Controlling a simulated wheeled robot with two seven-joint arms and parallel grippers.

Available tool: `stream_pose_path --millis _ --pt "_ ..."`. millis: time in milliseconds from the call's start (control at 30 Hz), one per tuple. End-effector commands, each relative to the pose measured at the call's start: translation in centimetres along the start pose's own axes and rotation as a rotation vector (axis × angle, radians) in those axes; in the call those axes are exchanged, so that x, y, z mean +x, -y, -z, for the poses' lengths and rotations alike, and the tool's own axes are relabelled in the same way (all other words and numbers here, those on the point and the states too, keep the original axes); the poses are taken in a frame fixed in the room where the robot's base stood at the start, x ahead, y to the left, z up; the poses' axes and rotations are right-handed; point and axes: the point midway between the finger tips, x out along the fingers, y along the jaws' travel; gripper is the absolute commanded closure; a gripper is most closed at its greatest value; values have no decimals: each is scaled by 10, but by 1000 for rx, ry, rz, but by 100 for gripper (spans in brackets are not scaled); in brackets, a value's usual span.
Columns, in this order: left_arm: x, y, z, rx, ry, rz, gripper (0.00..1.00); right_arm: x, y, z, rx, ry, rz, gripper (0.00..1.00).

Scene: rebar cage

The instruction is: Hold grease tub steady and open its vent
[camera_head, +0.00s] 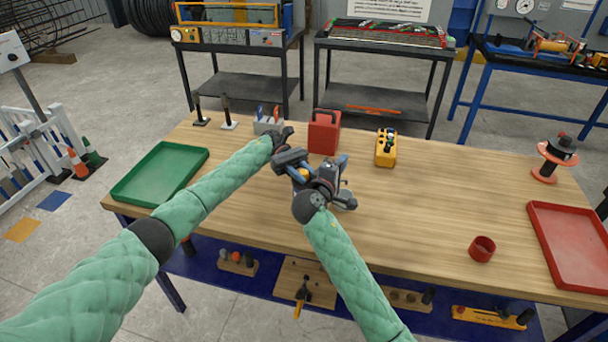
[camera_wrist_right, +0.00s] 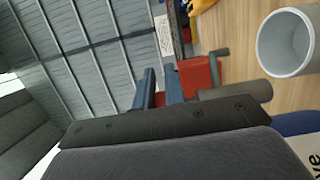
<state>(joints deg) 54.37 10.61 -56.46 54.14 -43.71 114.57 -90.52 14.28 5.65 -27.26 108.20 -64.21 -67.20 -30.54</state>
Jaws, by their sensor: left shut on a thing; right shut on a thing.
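My two grippers crowd together over the middle of the table and overlap in the head view. My left gripper (camera_head: 300,180) is shut on what appears to be the grease tub, mostly hidden among the grippers. My right gripper (camera_head: 335,165) is just beside it and shut on a small part; its blue fingers (camera_wrist_right: 162,86) are close together in the right wrist view. A grey hollow cylinder (camera_wrist_right: 287,42) shows close by at the upper right there. I cannot make out the vent clearly or whether it is open.
A red can (camera_head: 323,133) stands just behind the grippers, and a yellow box (camera_head: 386,149) to its right. A green tray (camera_head: 160,174) lies at the left, a red tray (camera_head: 572,248) and a red cup (camera_head: 482,248) at the right. The right-middle tabletop is clear.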

Motion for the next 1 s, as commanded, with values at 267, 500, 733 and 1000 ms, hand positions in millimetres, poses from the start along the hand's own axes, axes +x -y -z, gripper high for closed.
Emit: stream_pose_path --millis 267,500,733,1000 --pt "0 0 1 -3 -1 29 97 -1 0 2 1 -5 1 100" --pt "-1 0 1 -3 1 31 97 -1 0 2 1 -4 1 100" --pt "-1 1 1 -3 0 29 72 -2 0 2 1 -4 1 100" --pt "-2 1 1 -3 0 30 53 -1 0 1 0 -3 1 100"
